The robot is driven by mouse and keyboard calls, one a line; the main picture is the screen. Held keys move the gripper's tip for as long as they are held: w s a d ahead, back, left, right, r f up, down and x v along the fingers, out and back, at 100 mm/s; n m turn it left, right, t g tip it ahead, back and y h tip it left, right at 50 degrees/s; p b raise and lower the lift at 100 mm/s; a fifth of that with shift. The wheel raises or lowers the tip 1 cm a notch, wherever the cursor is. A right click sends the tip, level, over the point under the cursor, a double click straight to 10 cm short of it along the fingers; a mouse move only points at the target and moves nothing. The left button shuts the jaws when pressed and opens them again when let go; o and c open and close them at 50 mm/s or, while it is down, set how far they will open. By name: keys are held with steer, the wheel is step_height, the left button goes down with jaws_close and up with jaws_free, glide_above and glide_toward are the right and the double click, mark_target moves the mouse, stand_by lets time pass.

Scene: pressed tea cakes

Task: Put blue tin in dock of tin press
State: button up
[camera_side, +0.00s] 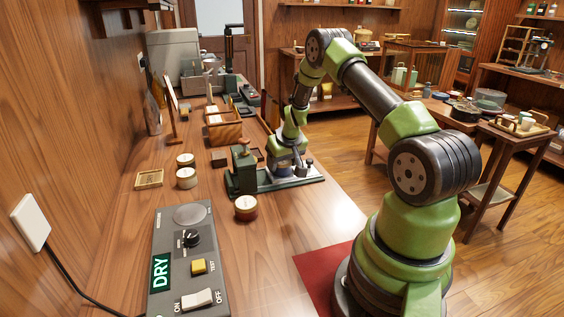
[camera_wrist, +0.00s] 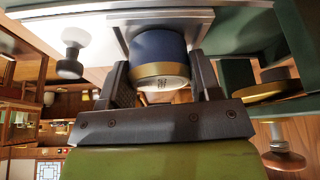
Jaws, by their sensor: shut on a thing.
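The blue tin (camera_wrist: 158,46) has a gold band and a pale printed end. My gripper (camera_wrist: 158,70) is shut on it, with one dark finger on each side. The tin press (camera_side: 241,170) is dark green and stands on the bench. Its base runs to the right under my gripper (camera_side: 285,170). In the wrist view the tin is right against the pale metal dock (camera_wrist: 200,22). I cannot tell whether it is fully seated. In the side view my gripper mostly hides the tin, low over the press base.
Several pale-lidded tins, one of them a red-brown tin (camera_side: 245,208), stand left of and in front of the press. A control box (camera_side: 185,255) with a DRY sign lies at the front. A wooden rack (camera_side: 222,130) stands behind the press. Bare bench lies to the right front.

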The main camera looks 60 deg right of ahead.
steer(key=shift+f, duration=0.15)
steer(key=o, duration=1)
